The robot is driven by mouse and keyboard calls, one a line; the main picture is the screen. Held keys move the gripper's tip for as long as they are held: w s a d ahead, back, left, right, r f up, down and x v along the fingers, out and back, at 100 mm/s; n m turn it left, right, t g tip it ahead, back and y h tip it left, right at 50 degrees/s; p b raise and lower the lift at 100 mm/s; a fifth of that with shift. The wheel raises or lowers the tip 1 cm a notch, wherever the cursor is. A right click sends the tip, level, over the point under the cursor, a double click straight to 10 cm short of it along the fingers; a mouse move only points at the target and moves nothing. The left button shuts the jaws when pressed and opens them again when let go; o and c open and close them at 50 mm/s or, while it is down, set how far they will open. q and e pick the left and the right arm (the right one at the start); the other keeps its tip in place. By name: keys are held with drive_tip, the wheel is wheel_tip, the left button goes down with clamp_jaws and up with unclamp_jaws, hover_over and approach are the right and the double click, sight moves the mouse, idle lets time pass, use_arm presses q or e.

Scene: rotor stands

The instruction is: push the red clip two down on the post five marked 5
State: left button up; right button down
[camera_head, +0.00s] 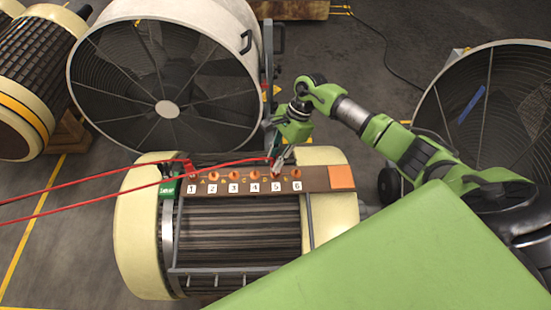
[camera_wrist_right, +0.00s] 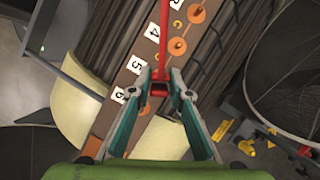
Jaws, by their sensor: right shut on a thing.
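My right gripper (camera_head: 277,167) is shut on the red clip two (camera_wrist_right: 158,89), which has a red lead running from it. The fingertips are at the post five, by the label 5 (camera_head: 276,187) on the brown board (camera_head: 316,180). In the right wrist view the clip covers the post five, so I cannot tell whether it is around the post or above it. The label 5 also shows there (camera_wrist_right: 137,65). Another red clip (camera_head: 191,166) is at the board's left end, near label 1. My left gripper is not in view.
The board lies across a rotor with cream ends (camera_head: 140,230). Other posts with orange discs (camera_head: 234,175) stand close along it. A green box (camera_head: 167,188) sits at its left end. Red leads (camera_head: 90,186) stretch in from the left. A large fan housing (camera_head: 165,85) stands behind.

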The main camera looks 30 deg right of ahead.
drive_tip(key=shift+f, duration=0.25)
drive_tip(key=c, duration=1.8)
unclamp_jaws()
